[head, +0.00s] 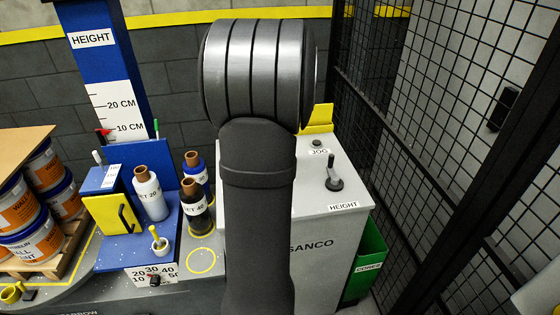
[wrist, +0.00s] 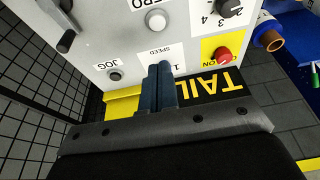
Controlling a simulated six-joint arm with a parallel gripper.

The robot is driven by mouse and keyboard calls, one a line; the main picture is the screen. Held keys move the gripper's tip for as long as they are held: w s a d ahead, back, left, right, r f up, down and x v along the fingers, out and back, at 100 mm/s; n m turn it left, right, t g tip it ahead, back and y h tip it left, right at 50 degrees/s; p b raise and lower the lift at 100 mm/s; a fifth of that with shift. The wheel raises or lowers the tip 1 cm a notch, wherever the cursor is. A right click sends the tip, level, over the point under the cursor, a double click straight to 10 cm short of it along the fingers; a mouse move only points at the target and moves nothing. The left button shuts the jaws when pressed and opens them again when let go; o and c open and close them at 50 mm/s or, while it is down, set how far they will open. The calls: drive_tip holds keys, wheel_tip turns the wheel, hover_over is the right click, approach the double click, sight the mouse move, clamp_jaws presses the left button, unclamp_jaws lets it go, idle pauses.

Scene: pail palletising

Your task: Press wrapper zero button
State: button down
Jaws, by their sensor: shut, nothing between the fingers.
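The wrapper's grey control panel (wrist: 135,40) fills the upper wrist view. In the head view my arm hides the gripper and most of the panel of the wrapper (head: 335,215).
Near the fingers are a jog button (wrist: 115,76), a red button (wrist: 223,55) on yellow, a black knob (wrist: 230,8) and a lever (wrist: 66,40). A black mesh fence (head: 400,130) stands right of the wrapper. Pails (head: 30,240) and film rolls (head: 150,195) stand left.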

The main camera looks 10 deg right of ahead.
idle(0.3)
drive_tip(key=x, duration=0.8)
drive_tip(key=s+x, duration=0.1)
drive_tip(key=x, duration=0.3)
drive_tip(key=shift+w+f, duration=0.15)
drive_tip(key=shift+f, duration=0.95)
drive_tip(key=shift+s+f, duration=0.2)
drive_tip(key=shift+f, duration=0.95)
wheel_tip(320, 180, up, 5)
drive_tip(key=shift+w, duration=0.2)
drive_tip(key=v, duration=1)
drive_tip(key=shift+r, duration=0.2)
